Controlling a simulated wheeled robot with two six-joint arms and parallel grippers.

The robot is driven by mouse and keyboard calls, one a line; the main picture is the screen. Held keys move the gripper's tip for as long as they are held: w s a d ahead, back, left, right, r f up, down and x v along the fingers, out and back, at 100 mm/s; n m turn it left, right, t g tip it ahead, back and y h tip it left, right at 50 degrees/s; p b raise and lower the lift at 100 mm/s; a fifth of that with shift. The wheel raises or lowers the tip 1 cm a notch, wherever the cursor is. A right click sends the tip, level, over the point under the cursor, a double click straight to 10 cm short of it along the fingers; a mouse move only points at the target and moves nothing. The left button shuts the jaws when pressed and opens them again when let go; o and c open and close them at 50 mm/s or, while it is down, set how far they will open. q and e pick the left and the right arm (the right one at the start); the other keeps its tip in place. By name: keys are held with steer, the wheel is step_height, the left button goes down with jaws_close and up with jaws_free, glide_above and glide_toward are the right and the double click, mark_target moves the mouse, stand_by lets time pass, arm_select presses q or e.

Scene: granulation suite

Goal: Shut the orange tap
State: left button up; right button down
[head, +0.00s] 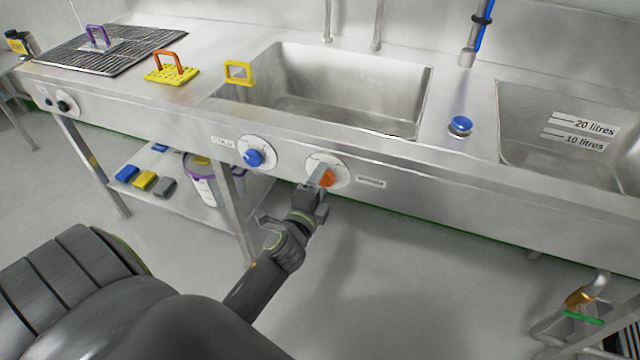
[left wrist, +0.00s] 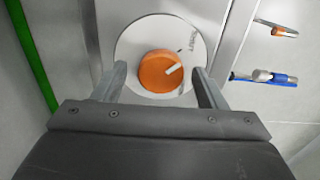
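The orange tap (head: 327,178) is a round knob with a pale pointer line on a white disc, set in the front panel of the steel sink unit. In the left wrist view the orange tap (left wrist: 161,72) is in the middle, with its pointer line slanting to the upper right. My left gripper (head: 318,182) is at the knob. In the left wrist view my left gripper (left wrist: 160,88) is open, with one finger on each side of the knob and a gap to each. My right gripper is in neither view.
A blue knob (head: 254,158) on a similar disc is to the left. A blue button (head: 460,124) stands between the basins. A lower shelf (head: 165,160) holds coloured blocks.

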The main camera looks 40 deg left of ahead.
arm_select(q)
steer(key=shift+s, duration=0.15)
steer(key=shift+s+d, duration=0.1)
steer(key=shift+s, duration=0.2)
steer(key=v, duration=1.6)
steer(key=shift+s+b, duration=0.3)
steer(key=shift+b, duration=0.05)
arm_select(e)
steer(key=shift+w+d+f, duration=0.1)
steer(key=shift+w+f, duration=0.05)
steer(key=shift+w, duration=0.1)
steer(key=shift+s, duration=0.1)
